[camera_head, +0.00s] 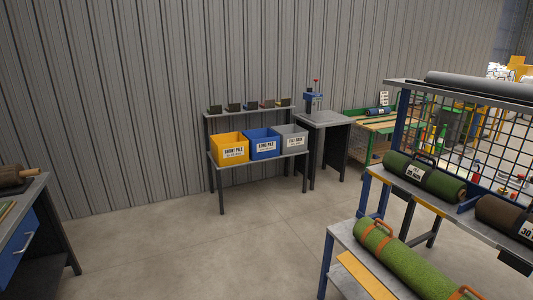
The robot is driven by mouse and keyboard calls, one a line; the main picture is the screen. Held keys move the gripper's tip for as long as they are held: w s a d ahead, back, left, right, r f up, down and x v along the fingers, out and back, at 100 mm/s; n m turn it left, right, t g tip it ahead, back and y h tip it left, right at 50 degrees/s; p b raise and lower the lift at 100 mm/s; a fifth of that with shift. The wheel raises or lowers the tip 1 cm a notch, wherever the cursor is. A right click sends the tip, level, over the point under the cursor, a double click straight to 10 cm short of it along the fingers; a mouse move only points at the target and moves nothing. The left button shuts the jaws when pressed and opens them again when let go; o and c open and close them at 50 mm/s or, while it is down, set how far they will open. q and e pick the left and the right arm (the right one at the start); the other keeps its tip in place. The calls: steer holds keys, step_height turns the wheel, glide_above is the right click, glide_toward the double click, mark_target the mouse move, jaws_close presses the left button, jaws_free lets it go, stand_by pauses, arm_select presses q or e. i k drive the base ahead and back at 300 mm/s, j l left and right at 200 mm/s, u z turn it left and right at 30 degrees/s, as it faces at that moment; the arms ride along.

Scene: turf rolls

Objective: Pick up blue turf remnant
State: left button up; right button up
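Neither of my grippers shows in the head view.
A shelf table (256,160) holds yellow (229,148), blue and grey bins. A grey stand (323,120) is beside it. Green (385,245) and dark turf rolls lie on racks at the right. A drawer bench (30,235) stands at left. The middle floor is clear.

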mark_target(251, 105)
steer(key=i, duration=5.15)
steer(key=i+j+u, duration=0.05)
steer(key=j, duration=0.2)
